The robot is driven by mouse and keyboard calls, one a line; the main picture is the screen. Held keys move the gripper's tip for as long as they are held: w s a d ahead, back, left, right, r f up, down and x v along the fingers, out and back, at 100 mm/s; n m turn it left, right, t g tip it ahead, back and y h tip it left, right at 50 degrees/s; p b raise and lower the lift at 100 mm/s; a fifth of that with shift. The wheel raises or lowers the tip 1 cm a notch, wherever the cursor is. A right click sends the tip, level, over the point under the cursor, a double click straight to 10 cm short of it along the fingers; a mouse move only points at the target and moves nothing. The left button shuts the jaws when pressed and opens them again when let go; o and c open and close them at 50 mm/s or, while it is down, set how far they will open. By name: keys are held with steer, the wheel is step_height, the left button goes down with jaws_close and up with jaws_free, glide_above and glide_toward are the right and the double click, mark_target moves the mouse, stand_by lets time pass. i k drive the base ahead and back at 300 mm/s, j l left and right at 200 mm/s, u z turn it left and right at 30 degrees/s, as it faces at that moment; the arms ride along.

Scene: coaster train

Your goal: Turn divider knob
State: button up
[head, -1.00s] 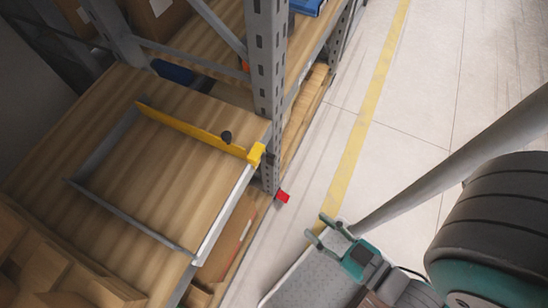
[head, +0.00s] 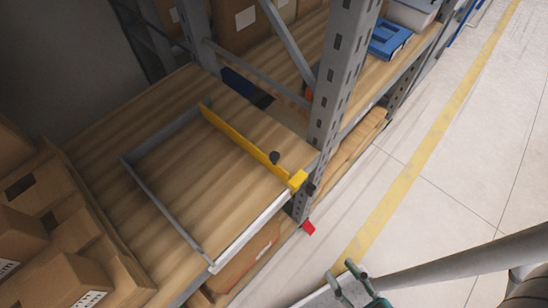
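The yellow divider (head: 240,138) stands on the wooden shelf, running from the back to the front edge. A small dark round knob (head: 275,157) sits on it near its front end. A yellow block (head: 298,180) is at the divider's front end by the shelf edge. My gripper (head: 342,280) is at the bottom of the head view, in front of and below the shelf, well apart from the divider and knob. Its two fingers are spread and nothing shows between them.
A grey upright post (head: 340,90) stands just right of the divider's front end. A grey frame (head: 165,195) and metal front rail (head: 250,238) border the shelf area. Cardboard boxes (head: 50,230) fill the lower left. A blue bin (head: 390,40) sits on the farther shelf. The aisle floor is clear.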

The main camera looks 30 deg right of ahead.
mark_target(310, 190)
steer(key=k+l, duration=0.15)
steer(key=l, duration=0.25)
steer(key=k+l, duration=0.15)
steer(key=l, duration=0.25)
steer(key=k+l, duration=0.2)
steer(key=l, duration=0.2)
steer(key=k+l+u, duration=0.1)
steer(key=l, duration=0.3)
